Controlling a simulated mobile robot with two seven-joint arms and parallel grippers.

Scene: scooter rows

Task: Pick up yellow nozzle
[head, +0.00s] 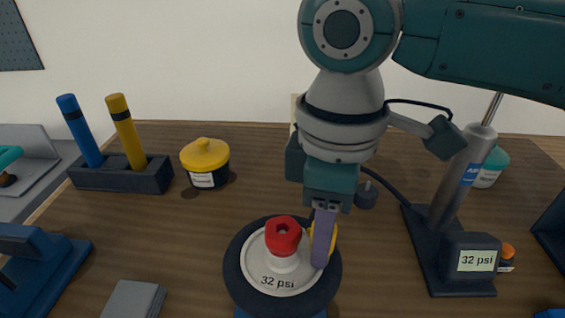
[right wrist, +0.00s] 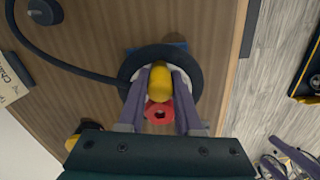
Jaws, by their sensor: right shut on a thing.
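The yellow nozzle (right wrist: 160,82) is between the two fingers of my right gripper (right wrist: 160,93) in the right wrist view. In the head view, only yellow edges of the nozzle (head: 333,234) show behind the purple-grey finger of my right gripper (head: 322,240). That gripper is shut on the nozzle and points down over the right part of a wheel (head: 243,282). The wheel has a pale hub marked "32 psi" and a red knob (head: 283,236) beside the nozzle. I cannot tell whether the nozzle touches the hub.
A pump (head: 450,200) with a "32 psi" display (head: 477,261) and a dark hose stands right. Behind are a yellow-lidded jar (head: 206,165) and a rack (head: 120,178) with blue and yellow grips. A grey block (head: 133,299) lies front left. The wood between is clear.

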